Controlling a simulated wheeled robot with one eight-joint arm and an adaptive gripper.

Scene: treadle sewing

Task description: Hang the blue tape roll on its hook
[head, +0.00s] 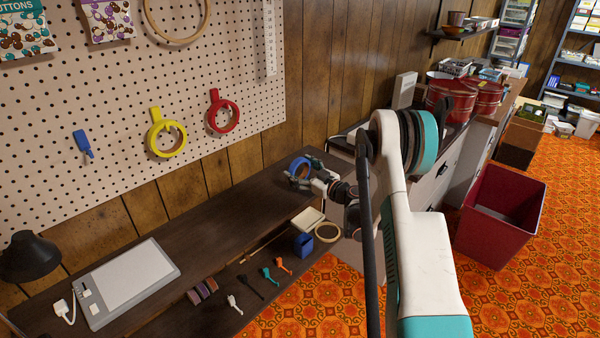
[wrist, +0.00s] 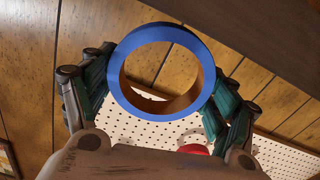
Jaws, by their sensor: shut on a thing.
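The blue tape roll (head: 299,167) is held in my gripper (head: 310,180) above the right part of the dark desk. In the wrist view the roll (wrist: 119,82) faces the camera, its open hole showing a brown inner core. The fingers of my gripper (wrist: 165,75) are shut on opposite sides of its outer rim. The blue hook (head: 83,145) is on the pegboard (head: 55,185) at the left and is bare. My gripper and the roll are well to the right of this hook.
A yellow roll (head: 151,139) and a red roll (head: 210,118) hang on hooks right of the blue hook. A black lamp (head: 30,257) and a tablet (head: 125,284) occupy the desk's left. The desk's middle is clear.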

